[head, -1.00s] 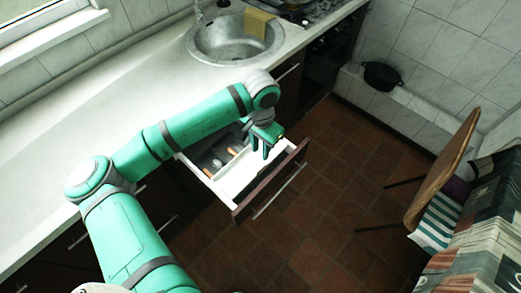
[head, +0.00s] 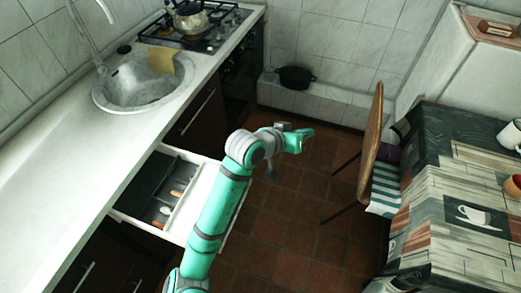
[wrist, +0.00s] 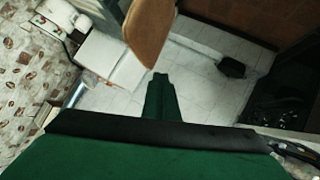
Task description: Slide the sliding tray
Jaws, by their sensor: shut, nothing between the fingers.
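The open drawer (head: 182,153), white inside, sticks out from under the counter in the head view. A dark divided tray (head: 148,186) lies in its left part, with several orange-handled utensils in it. The white part to its right is bare where it shows. My arm crosses over the drawer and hides its front part. My gripper (head: 308,135) is past the drawer, over the floor to the right, and touches nothing that I can see. In the wrist view my gripper (wrist: 158,82) shows as shut green fingers with nothing between them.
A counter with a sink (head: 145,85) and a stove (head: 195,28) runs along the left. A wooden chair (head: 371,135) and a table (head: 450,190) stand on the right. A black pot (head: 296,77) sits on a ledge at the back. Brown floor lies between.

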